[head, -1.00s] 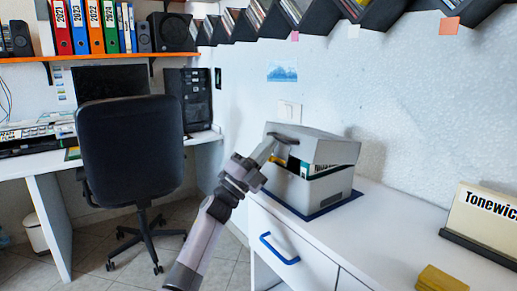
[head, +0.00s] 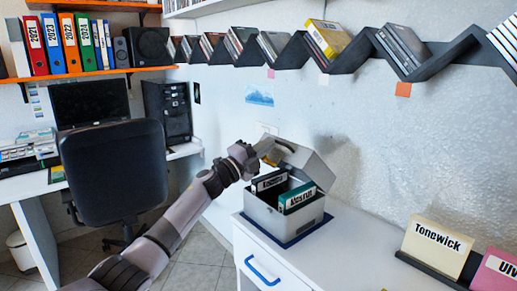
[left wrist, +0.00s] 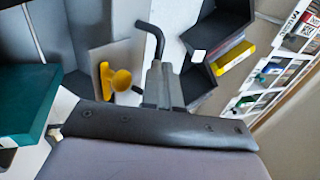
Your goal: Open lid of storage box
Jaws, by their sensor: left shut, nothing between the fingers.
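The grey storage box (head: 262,213) stands on the white cabinet, with dark and green labelled dividers (head: 297,197) inside. Its lid (head: 308,167) is tilted up and back, so the inside shows. My left gripper (head: 268,148) is shut and empty, at the raised lid's left side; whether it touches the lid is unclear. In the left wrist view, the shut fingers (left wrist: 160,85) show near the middle, with a yellow part (left wrist: 116,80) beside them and a green divider (left wrist: 25,105) at the left. My right gripper is not in view.
A zigzag disc shelf (head: 345,60) runs along the wall above the box. A cream name card (head: 437,245) and a pink one (head: 496,272) stand on the cabinet (head: 358,238) at the right. A black chair (head: 115,172) stands at the left.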

